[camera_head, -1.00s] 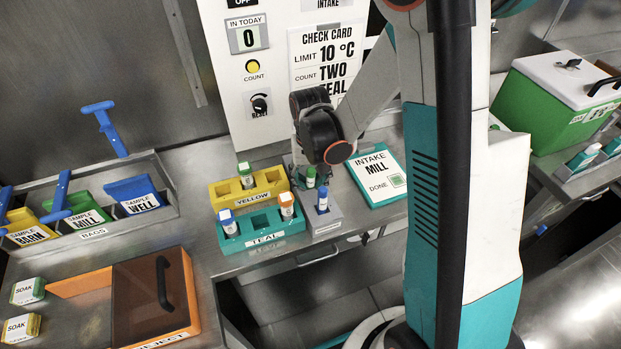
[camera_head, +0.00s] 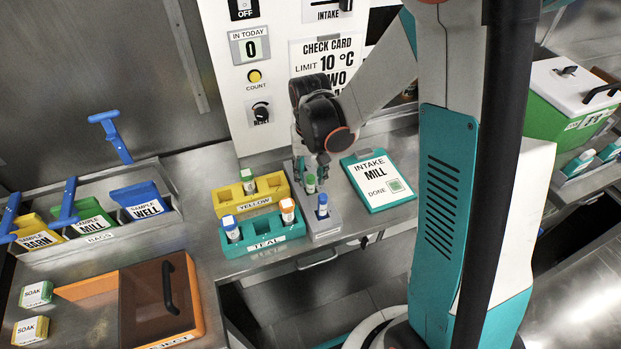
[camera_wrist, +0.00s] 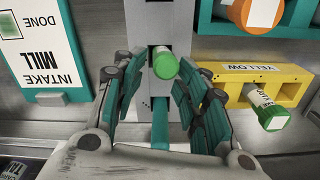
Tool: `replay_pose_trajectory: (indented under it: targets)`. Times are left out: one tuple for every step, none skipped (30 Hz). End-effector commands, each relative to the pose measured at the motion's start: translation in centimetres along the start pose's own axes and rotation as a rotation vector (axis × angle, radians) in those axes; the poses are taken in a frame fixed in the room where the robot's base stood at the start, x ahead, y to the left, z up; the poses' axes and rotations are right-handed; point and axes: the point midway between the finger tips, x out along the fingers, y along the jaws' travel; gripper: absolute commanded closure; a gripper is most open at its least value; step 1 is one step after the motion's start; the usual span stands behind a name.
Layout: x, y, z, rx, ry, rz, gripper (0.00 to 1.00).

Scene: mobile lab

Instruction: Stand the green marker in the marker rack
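The green marker (camera_head: 310,184) stands in the small grey rack (camera_head: 325,229), behind a blue-capped marker (camera_head: 322,206). In the wrist view its green cap (camera_wrist: 165,65) shows over the grey rack (camera_wrist: 160,20), leaning slightly in the picture; I cannot tell whether that is real tilt or perspective. My gripper (camera_head: 314,163) is just above and behind the green marker. In the wrist view my gripper (camera_wrist: 161,78) has its fingers spread on both sides of the cap, with visible gaps. The marker's lower part is hidden in the rack.
A yellow rack (camera_head: 224,204) with a green-capped vial and a teal rack (camera_head: 268,243) with blue- and orange-capped vials stand close on the left. The intake card (camera_head: 374,180) lies to the right. The wall panel (camera_head: 236,95) rises behind.

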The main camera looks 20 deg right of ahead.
Motion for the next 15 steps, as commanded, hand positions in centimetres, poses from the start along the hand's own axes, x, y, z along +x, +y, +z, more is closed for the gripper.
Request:
replay_pose_trajectory:
  targets:
    - [-1.6,0.0,0.0,0.0,0.0,0.0,0.63]
    - [-2.2,0.0,0.1,0.0,0.0,0.0,0.63]
    - [-3.0,0.0,0.0,0.0,0.0,0.0,0.63]
    - [-3.6,0.0,0.0,0.0,0.0,0.0,0.63]
    - [-4.2,0.0,0.0,0.0,0.0,0.0,0.63]
    - [-4.9,0.0,0.0,0.0,0.0,0.0,0.63]
    - [-5.3,0.0,0.0,0.0,0.0,0.0,0.63]
    - [-5.8,0.0,0.0,0.0,0.0,0.0,0.63]
    - [-6.3,0.0,0.0,0.0,0.0,0.0,0.63]
    - [-6.6,0.0,0.0,0.0,0.0,0.0,0.63]
    - [-6.9,0.0,0.0,0.0,0.0,0.0,0.63]
    - [-7.2,0.0,0.0,0.0,0.0,0.0,0.63]
    - [-7.4,0.0,0.0,0.0,0.0,0.0,0.63]
    - [-7.5,0.0,0.0,0.0,0.001,0.0,0.63]
    - [-7.8,0.0,0.0,-0.001,0.002,0.0,0.63]
